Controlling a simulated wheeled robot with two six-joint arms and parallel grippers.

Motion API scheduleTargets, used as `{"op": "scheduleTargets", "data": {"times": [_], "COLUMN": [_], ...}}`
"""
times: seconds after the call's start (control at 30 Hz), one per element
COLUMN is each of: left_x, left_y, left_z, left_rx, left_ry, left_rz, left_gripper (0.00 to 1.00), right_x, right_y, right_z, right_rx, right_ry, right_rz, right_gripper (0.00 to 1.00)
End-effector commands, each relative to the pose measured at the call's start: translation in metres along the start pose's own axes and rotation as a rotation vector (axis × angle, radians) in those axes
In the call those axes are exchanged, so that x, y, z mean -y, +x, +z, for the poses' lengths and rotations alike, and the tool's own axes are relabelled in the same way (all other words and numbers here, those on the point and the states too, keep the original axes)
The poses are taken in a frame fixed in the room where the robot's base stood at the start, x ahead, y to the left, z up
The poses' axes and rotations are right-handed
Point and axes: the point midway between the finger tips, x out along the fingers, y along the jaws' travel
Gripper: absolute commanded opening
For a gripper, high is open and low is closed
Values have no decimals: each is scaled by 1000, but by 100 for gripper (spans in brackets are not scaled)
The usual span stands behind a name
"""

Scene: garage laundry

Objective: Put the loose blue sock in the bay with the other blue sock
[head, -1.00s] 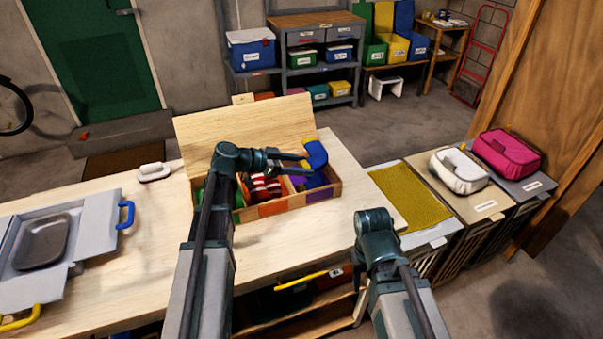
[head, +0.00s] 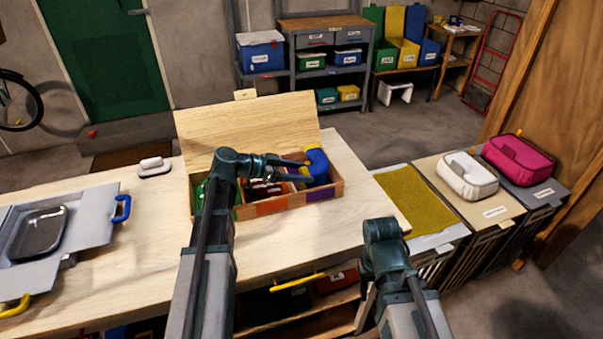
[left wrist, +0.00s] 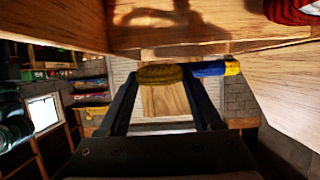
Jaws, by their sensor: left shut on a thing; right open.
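My left gripper (head: 303,171) is shut on the loose blue sock (head: 317,161) above the right end of the wooden divided box (head: 271,207). The sock is blue with yellow parts. In the left wrist view, a mustard part lies between the fingertips and a blue part (left wrist: 208,68) with a yellow end sticks out to the right. Below it is the right bay, marked purple (head: 321,195); the sock and gripper cover much of it, and I cannot clearly tell the other blue sock apart. My right gripper (head: 366,306) is low by the table's front edge, apart from the box.
The middle bay, marked orange, holds dark red and white socks (head: 262,188); the left bay holds something green (head: 200,193). The raised lid (head: 247,130) stands behind the box. A grey case (head: 75,222) lies at the left. The tabletop in front of the box is clear.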

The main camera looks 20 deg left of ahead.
Motion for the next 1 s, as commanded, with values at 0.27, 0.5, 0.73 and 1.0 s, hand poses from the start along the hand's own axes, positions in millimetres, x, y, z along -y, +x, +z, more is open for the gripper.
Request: {"op": "scheduleTargets", "data": {"times": [0.27,0.5,0.73,1.0], "left_x": [0,-1,-2,-2], "left_y": [4,5,5,2], "left_z": [9,10,11,3], "left_rx": [0,3,4,5], "left_ry": [0,-1,-1,-1], "left_rz": [0,2,3,3], "left_gripper": [12,81,96,96], "right_x": [1,1,1,0], "right_y": [10,11,12,3], "right_z": [-1,-1,-1,0], "right_rx": [0,0,0,0], "right_ry": [0,0,0,0], "right_rz": [0,0,0,0], "right_gripper": [50,50,50,50]}}
